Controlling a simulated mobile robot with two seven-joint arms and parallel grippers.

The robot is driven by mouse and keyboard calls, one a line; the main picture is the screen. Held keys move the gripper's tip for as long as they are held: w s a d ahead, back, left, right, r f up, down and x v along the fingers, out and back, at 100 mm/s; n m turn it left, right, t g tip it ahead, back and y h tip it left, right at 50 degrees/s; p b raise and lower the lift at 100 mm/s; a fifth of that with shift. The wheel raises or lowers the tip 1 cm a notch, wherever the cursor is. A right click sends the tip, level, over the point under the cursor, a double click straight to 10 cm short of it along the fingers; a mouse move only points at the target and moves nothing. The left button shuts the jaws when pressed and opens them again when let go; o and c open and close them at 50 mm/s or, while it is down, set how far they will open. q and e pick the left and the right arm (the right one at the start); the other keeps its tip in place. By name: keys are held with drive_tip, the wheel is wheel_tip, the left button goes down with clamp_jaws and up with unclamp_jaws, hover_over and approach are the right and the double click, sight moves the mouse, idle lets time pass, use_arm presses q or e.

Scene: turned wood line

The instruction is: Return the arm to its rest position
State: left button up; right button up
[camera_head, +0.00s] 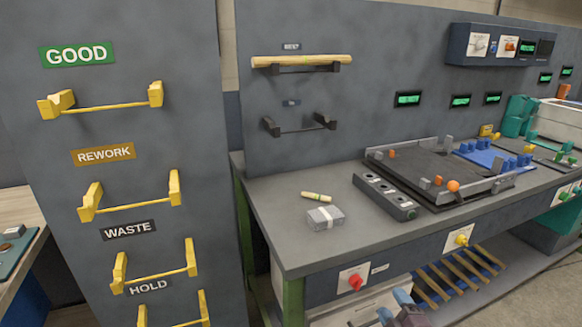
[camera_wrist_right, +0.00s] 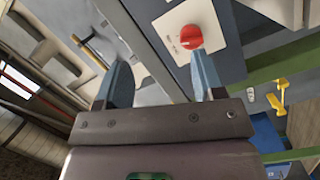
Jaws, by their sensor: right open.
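My right gripper (camera_head: 394,306) shows at the bottom edge of the head view, in front of the workbench's front panel. Its two blue-grey fingers are apart with nothing between them. In the right wrist view the open fingers (camera_wrist_right: 161,75) point toward the bench front, with a red knob (camera_wrist_right: 191,37) beyond them. The same red knob (camera_head: 355,281) is left of the gripper in the head view. Most of my right arm is out of view. My left gripper is not in view.
The grey workbench (camera_head: 270,205) holds a small wrapped block (camera_head: 325,217), a short pale stick (camera_head: 316,195), a black holed block (camera_head: 385,196) and a black fixture (camera_head: 420,172). A wooden rod (camera_head: 300,61) lies on the upper wall rack. Labelled yellow racks (camera_head: 105,107) at left are empty.

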drive_tip(key=s+f+m+g+h, duration=0.1)
drive_tip(key=s+m, duration=0.3)
drive_tip(key=s, duration=0.5)
drive_tip(key=s+d+f+m+g+h, duration=0.1)
drive_tip(key=s+f+m+g, duration=0.2)
drive_tip(key=s, duration=0.7)
drive_tip(key=s+f+m+g, duration=0.2)
drive_tip(key=s+f+m, duration=0.1)
drive_tip(key=s+m, duration=0.4)
drive_tip(key=s, duration=0.3)
drive_tip(key=shift+s+d+g+h+p, duration=0.15)
drive_tip(key=shift+d+g+h+p, duration=0.05)
drive_tip(key=shift+g+h+p, duration=0.2)
